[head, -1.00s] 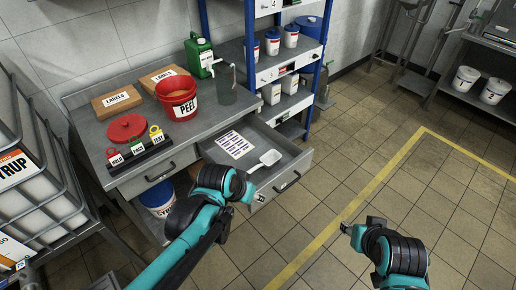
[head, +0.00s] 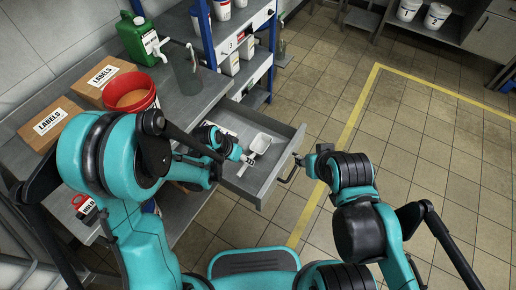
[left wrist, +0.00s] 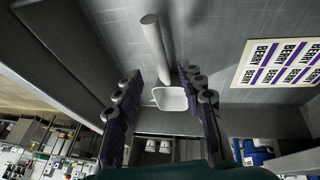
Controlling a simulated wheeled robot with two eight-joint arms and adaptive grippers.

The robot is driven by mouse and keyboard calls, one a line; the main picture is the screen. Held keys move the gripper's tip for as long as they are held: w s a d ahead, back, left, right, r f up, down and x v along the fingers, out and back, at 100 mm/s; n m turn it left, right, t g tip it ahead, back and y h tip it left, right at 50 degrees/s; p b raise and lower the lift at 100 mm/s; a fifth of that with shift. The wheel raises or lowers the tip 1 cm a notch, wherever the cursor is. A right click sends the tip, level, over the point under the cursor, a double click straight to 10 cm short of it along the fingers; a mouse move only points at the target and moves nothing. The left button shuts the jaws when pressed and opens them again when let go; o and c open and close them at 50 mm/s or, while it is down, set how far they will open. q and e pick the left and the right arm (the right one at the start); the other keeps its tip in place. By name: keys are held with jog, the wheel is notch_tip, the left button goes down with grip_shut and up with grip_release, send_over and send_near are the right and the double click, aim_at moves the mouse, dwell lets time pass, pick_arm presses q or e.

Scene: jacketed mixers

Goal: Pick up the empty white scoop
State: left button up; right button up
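The white scoop (head: 260,143) lies in the open drawer (head: 284,150), its bowl toward the back right and its handle toward my left gripper (head: 244,158). In the left wrist view the scoop's handle (left wrist: 154,45) points up the picture and its bowl (left wrist: 171,99) shows between the two fingers of my left gripper (left wrist: 163,98). These fingers are apart, with no visible grip on the scoop. The bowl looks empty. My right gripper (head: 299,161) is beside the drawer's front handle (head: 289,174); whether it touches or grips it is unclear.
A sheet of BERRY labels (left wrist: 279,63) lies in the drawer beside the scoop. On the bench stand a red tub (head: 131,93), a green jug (head: 139,38), a grey pitcher (head: 187,80) and cardboard label boxes (head: 50,121). Open tiled floor lies to the right.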

aim_at(253, 157)
pick_arm(q)
jog(key=x, duration=0.1)
jog(key=b+x, duration=0.1)
jog(key=x, duration=0.1)
jog(key=b+x, duration=0.1)
jog(key=x, duration=0.1)
jog(key=shift+s+a+f, duration=0.2)
jog(key=shift+a, duration=0.1)
jog(key=shift+r, duration=0.15)
jog(key=shift+c, duration=0.6)
grip_shut()
jog(key=shift+r, duration=0.1)
